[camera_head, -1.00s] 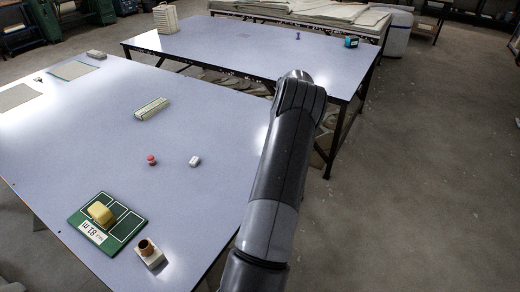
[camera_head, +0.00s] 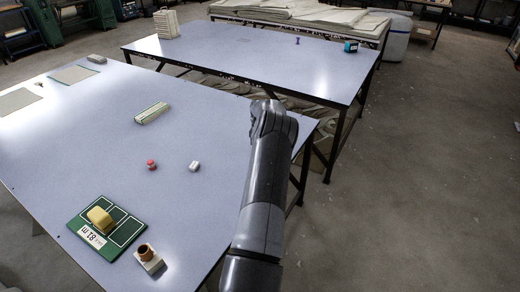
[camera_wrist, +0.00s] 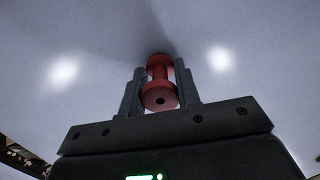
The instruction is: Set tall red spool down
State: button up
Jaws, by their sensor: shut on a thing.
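The tall red spool (camera_wrist: 160,86) stands out in the wrist view between the two fingers of my gripper (camera_wrist: 160,78). My gripper is shut on it. Its near end flange with a dark centre hole faces the camera. A pale table surface (camera_wrist: 70,40) fills the view beyond the spool; whether the spool touches it I cannot tell. In the head view my arm hides the gripper and the spool. A small, short red item (camera_head: 151,165) on the near table is a separate object.
The near table (camera_head: 60,150) holds a green board (camera_head: 128,232) with a yellow item (camera_head: 100,218), a brown-topped block (camera_head: 148,258), a white block (camera_head: 194,166) and a pale ribbed block (camera_head: 152,113). A far table (camera_head: 260,50) has a small blue item (camera_head: 297,41) and a teal-black box (camera_head: 351,46).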

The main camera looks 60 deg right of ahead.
jog(key=shift+f, duration=0.2)
jog(key=o, duration=1)
jog(key=shift+c, duration=0.2)
jog(key=shift+r, duration=0.1)
notch_tip(320, 180, up, 12)
jog(key=shift+r, duration=0.1)
